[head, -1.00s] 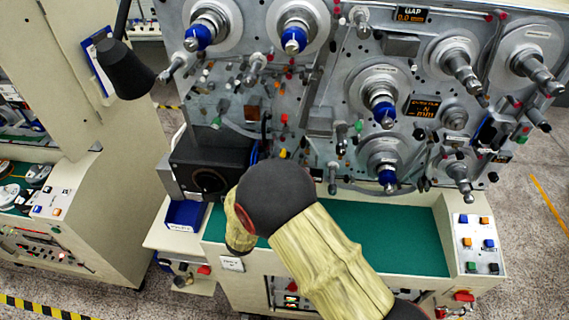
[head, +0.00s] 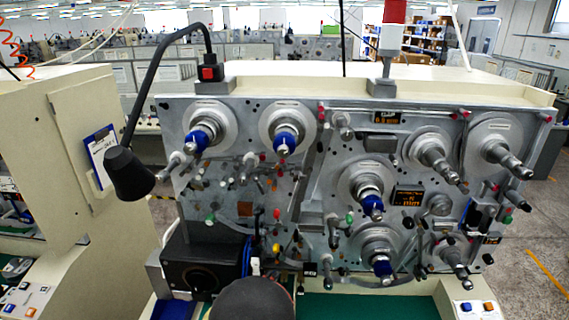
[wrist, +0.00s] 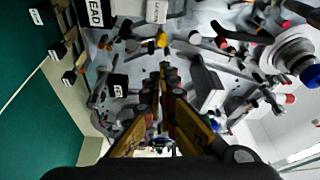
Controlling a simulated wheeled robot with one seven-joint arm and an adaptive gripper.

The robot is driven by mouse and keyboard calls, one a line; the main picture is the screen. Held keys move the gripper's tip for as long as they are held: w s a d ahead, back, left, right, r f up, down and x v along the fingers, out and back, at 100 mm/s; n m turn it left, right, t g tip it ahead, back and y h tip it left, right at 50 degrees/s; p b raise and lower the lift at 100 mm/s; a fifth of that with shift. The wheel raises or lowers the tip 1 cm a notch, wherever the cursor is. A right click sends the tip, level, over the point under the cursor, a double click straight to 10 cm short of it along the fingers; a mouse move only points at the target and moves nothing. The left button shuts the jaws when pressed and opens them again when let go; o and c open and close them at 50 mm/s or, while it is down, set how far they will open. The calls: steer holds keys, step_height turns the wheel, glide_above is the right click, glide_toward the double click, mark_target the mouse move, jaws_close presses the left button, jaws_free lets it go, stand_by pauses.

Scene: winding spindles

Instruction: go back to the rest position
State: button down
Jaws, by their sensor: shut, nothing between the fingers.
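My gripper (wrist: 166,72) shows in the wrist view, its two dark and tan fingers running together to a point, shut and empty. It points towards the front of the winding machine, whose grey panel (head: 310,180) fills the middle of the head view. In the head view only a dark rounded part of my arm shows at the bottom edge, and my gripper is out of sight there. How far the fingertips are from the panel's small fittings I cannot tell.
Spindles with blue hubs (head: 286,142) and bare metal spindles (head: 505,160) stick out of the panel. A black lamp (head: 130,174) hangs at its left. A black box (head: 205,262) stands below the panel. The green work surface (head: 345,306) shows bare in front.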

steer(key=s+d+f+m+g+h, duration=0.2)
steer(key=s+d+f+m+g, duration=0.15)
steer(key=s+d+m, duration=0.35)
steer(key=s+d+f+m+g+h, duration=0.25)
steer(key=d+m+g, duration=0.2)
steer(key=m, duration=0.45)
steer(key=s+d+m+g+y+b, duration=0.25)
steer(key=s+m+y+b, duration=0.2)
steer(key=s+m, duration=0.4)
steer(key=s+d+m+g+y+b, duration=0.25)
steer(key=s+m+b, duration=0.3)
steer(key=m, duration=0.65)
steer(key=s+d+m+g+y+b, duration=0.2)
steer(key=s+m+g+y+b, duration=0.15)
steer(key=s+m+b, duration=0.45)
steer(key=d+r+m+t+y+b, duration=0.1)
steer(key=d+m+t+b, duration=0.3)
steer(key=d+m+b, duration=0.2)
steer(key=shift+m+t, duration=0.35)
steer(key=shift+m, duration=0.1)
steer(key=shift+s+r, duration=0.1)
